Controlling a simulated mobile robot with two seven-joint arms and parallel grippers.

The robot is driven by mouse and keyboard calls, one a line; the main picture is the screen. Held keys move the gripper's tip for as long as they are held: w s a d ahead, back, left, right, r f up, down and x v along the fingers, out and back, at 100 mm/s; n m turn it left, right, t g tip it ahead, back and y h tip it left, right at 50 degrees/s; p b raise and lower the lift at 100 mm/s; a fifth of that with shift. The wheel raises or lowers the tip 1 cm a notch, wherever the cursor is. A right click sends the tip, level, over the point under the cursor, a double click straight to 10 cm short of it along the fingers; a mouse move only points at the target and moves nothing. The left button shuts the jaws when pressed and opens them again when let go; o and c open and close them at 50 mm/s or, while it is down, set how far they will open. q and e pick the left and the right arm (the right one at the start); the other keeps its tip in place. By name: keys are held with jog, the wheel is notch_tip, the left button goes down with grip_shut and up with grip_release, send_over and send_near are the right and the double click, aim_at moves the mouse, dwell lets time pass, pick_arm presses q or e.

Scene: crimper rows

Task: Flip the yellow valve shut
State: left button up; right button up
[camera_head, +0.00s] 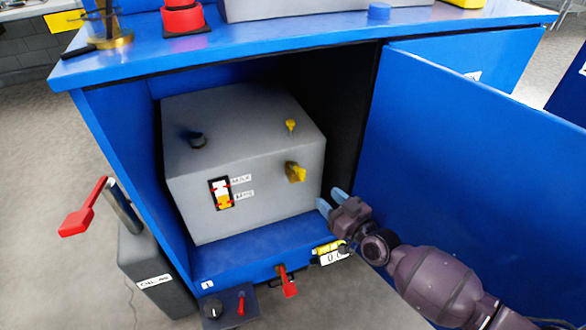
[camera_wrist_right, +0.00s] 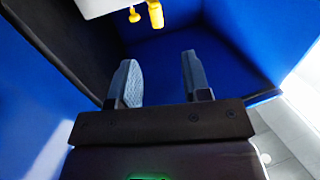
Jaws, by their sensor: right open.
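A yellow lever-like handle (camera_head: 296,172), which looks like the valve, sits on the front face of a grey box (camera_head: 245,205) inside the blue cabinet. A smaller yellow knob (camera_head: 290,125) stands on the box's top. In the right wrist view two yellow parts, one larger (camera_wrist_right: 155,14) and one smaller (camera_wrist_right: 133,15), show at the top edge beyond the fingers. My right gripper (camera_head: 331,201) is open and empty, below and to the right of the front handle and apart from it; its blue fingers (camera_wrist_right: 159,65) also show in the wrist view. My left gripper is out of view.
The blue cabinet door (camera_head: 480,170) stands open at the right, beside my right arm. A red lever (camera_head: 82,212) sticks out at the left. A small red lever (camera_head: 288,282) and a yellow part (camera_head: 328,247) sit on the cabinet's lower front edge.

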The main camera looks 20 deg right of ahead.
aim_at(304, 174)
jog(key=b+x, duration=0.2)
jog(key=x, duration=0.8)
jog(key=shift+w+d, duration=0.1)
jog(key=shift+w, duration=0.2)
jog(key=shift+w+r, duration=0.2)
jog(key=shift+w, duration=0.45)
grip_shut()
